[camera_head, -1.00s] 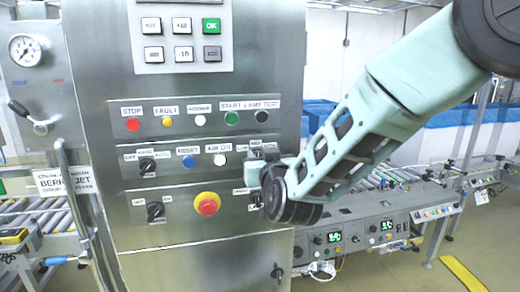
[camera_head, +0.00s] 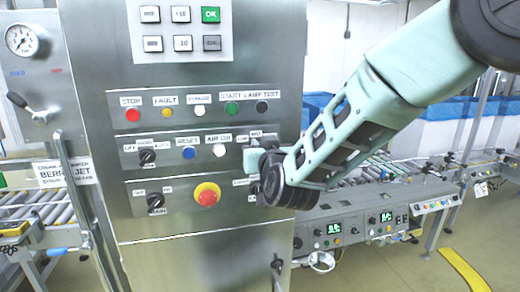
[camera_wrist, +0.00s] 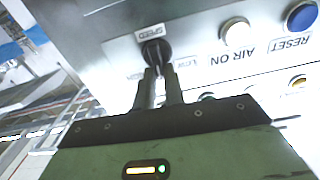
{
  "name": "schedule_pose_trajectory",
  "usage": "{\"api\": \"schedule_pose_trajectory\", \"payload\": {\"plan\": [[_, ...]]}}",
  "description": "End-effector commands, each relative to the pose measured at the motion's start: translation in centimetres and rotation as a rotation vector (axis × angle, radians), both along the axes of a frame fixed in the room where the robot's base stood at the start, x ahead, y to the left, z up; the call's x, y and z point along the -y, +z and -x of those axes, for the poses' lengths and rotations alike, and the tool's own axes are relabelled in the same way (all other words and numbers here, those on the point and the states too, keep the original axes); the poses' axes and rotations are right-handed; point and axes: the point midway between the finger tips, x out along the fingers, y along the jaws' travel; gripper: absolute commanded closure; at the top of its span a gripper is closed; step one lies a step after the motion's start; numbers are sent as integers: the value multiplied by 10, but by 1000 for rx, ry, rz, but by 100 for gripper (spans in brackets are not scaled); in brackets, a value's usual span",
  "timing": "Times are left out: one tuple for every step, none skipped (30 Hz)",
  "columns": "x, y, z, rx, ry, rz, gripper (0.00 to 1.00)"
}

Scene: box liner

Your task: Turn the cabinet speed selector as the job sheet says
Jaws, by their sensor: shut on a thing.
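The speed selector (camera_wrist: 153,50) is a small black knob on the steel cabinet panel, with a SPEED label beside it in the wrist view. A LOW label stands to its right there; another small label at its left is unclear. My gripper (camera_wrist: 158,78) is shut on the knob, its two fingers on either side. The fingers hide part of the knob, so its pointer setting cannot be read. In the head view my gripper (camera_head: 252,158) reaches the cabinet (camera_head: 100,90) from the right and covers the selector, just below the LOW and MED labels. No job sheet is recognisable.
A red emergency button (camera_head: 207,195) on a yellow ring sits left of my gripper. The blue RESET button (camera_head: 188,153), white AIR ON button (camera_head: 219,150) and two other black selectors are also near. A roller conveyor (camera_head: 400,175) runs at the right.

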Motion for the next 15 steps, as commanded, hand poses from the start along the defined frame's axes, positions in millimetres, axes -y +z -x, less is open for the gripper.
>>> {"api": "schedule_pose_trajectory", "payload": {"plan": [[1, -4, 0, -4, 0, -21, 100], [1, -4, -1, -7, -1, -36, 100], [2, -5, -1, -13, -1, -59, 100], [2, -5, -1, -17, -2, -77, 100], [2, -6, -1, -23, -1, -98, 100], [3, -6, -1, -32, -1, -126, 100], [3, -6, -1, -37, -1, -150, 100], [4, -7, -1, -43, -1, -173, 100], [4, -8, -2, -54, -1, -205, 100], [5, -8, -1, -60, 0, -231, 100], [5, -8, -1, -67, 0, -255, 100], [6, -8, -2, -78, -1, -290, 100], [7, -8, -2, -86, -1, -316, 100], [7, -8, -2, -92, -2, -340, 100], [7, -8, -2, -102, 0, -373, 100]]}}
